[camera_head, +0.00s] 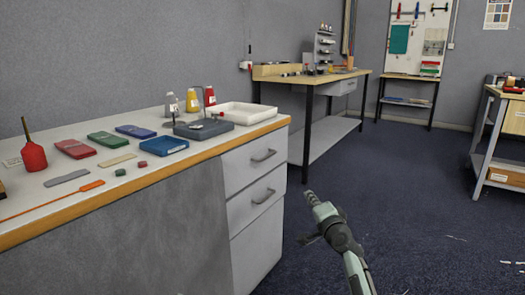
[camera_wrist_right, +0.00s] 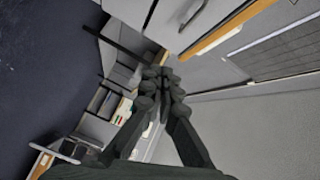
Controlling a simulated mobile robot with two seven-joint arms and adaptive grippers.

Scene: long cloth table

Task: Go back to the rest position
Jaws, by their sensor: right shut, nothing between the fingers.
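My right gripper (camera_head: 311,199) shows in the head view to the right of the white drawer cabinet, over the dark blue floor, with my right arm coming up from the bottom. In the right wrist view its dark fingers (camera_wrist_right: 164,84) meet at their tips, shut with nothing between them. It touches nothing that I can see. My left gripper is not in view.
A long workbench (camera_head: 230,138) on the left holds a red bottle (camera_head: 32,157), coloured flat boxes (camera_head: 108,138), a white tray (camera_head: 244,113) and small tools. A wooden-topped bench (camera_head: 318,79) stands behind. Another bench (camera_head: 508,130) is at right. The floor (camera_head: 420,200) between is mostly clear.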

